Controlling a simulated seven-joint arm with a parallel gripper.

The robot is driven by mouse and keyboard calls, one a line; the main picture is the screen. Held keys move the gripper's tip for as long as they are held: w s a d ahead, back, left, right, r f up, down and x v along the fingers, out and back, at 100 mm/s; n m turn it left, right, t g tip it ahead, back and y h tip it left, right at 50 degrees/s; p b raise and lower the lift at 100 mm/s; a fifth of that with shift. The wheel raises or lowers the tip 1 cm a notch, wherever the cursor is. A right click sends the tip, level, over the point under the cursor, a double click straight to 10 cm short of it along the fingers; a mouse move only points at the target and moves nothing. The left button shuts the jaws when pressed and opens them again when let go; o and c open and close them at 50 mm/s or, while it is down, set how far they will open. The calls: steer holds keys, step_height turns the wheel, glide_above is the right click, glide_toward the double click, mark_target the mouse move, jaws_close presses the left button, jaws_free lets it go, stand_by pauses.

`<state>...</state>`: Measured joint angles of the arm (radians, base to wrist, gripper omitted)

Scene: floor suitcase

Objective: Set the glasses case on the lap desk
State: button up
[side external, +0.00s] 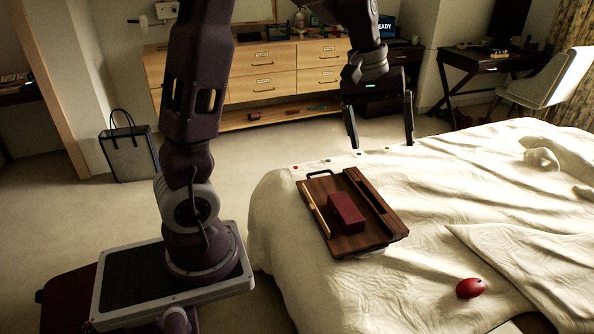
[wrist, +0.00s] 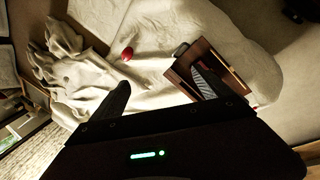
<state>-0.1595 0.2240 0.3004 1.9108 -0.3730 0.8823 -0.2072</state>
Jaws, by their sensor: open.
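The lap desk (side external: 325,189) is a dark wooden board with a handle and a slot, lying on the bed's near left part. A dark red box (side external: 346,213) rests on it. A rounded red case (side external: 470,288) lies apart on the bedding, right of the lap desk; I take it for the glasses case, though its shape alone does not settle this. It also shows in the wrist view (wrist: 127,54). My gripper (side external: 382,145) is open and empty, above the bed's far edge, touching neither. In the wrist view one finger partly covers the lap desk (wrist: 203,50).
The bed (side external: 430,200) has rumpled cream covers, with a fold at the right. Small coloured dots (side external: 327,161) lie along its far edge. A wooden dresser (side external: 265,80) and a desk (side external: 470,65) stand behind. A bag (side external: 128,155) stands on the floor at left.

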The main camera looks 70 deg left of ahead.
steer(key=s+d+r+m+t, duration=0.1)
steer(key=s+d+r+m, duration=0.25)
steer(key=s, duration=0.25)
steer(key=s+d+r+m, duration=0.2)
steer(key=s+d, duration=0.3)
steer(key=s, duration=0.2)
steer(key=s+d+f+m+t+y, duration=0.1)
steer(key=s+m, duration=0.3)
steer(key=s, duration=0.6)
steer(key=shift+d+f+t+y, duration=0.3)
steer(key=shift+d+f+t, duration=0.1)
steer(key=shift+d, duration=0.2)
steer(key=shift+s+m, duration=0.1)
steer(key=shift+m, duration=0.15)
